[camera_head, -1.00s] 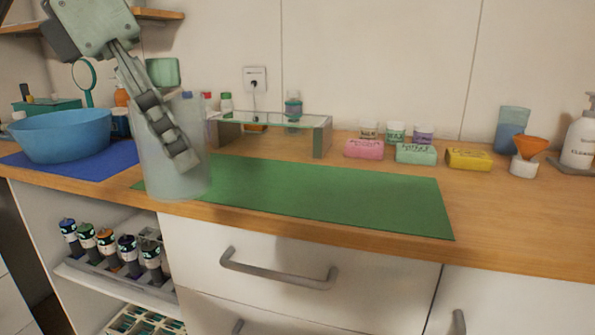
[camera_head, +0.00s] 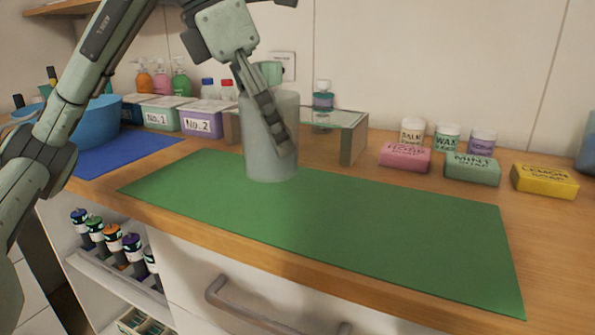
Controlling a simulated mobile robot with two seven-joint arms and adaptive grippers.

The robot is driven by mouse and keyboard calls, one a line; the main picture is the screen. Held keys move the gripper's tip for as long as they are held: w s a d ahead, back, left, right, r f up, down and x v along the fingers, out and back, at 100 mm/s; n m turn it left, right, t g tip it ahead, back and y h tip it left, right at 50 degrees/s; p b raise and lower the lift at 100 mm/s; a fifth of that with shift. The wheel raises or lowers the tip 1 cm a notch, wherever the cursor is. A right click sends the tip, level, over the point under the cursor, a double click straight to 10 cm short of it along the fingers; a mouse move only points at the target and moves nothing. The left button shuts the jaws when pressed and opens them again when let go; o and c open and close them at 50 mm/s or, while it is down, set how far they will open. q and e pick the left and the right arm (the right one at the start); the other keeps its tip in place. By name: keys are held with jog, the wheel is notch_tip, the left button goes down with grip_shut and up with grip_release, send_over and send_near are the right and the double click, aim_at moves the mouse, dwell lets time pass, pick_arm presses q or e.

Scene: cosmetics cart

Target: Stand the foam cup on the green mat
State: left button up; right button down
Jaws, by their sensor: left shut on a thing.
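The foam cup (camera_head: 259,158) is a grey, translucent, straight-sided cup. It is upright over the back left part of the green mat (camera_head: 370,230). Its base looks at or very close to the mat, but I cannot tell whether it touches. My left gripper (camera_head: 274,128) comes down from above and is shut on the cup. One finger lies slanted across the cup's near side; the other finger is mostly hidden. My right gripper is not in view.
A glass-topped riser (camera_head: 355,140) stands just behind the cup. Pink (camera_head: 405,158), mint (camera_head: 472,170) and yellow (camera_head: 544,181) soaps lie behind the mat on the right. A blue bowl (camera_head: 97,122) sits on a blue mat (camera_head: 125,155) at left. The green mat is otherwise clear.

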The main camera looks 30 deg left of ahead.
pick_arm(q)
jog(key=w+f, duration=0.1)
jog(key=f, duration=0.1)
jog(key=w+f, duration=0.4)
jog(key=shift+w+d+f, duration=0.15)
jog(key=shift+d+f, duration=0.05)
jog(key=shift+d, duration=0.2)
jog(key=shift+f, duration=0.45)
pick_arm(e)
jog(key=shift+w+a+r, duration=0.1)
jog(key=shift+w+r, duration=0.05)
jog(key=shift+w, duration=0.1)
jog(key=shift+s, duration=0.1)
pick_arm(q)
jog(key=o, duration=1.1)
jog(key=shift+o, duration=1.3)
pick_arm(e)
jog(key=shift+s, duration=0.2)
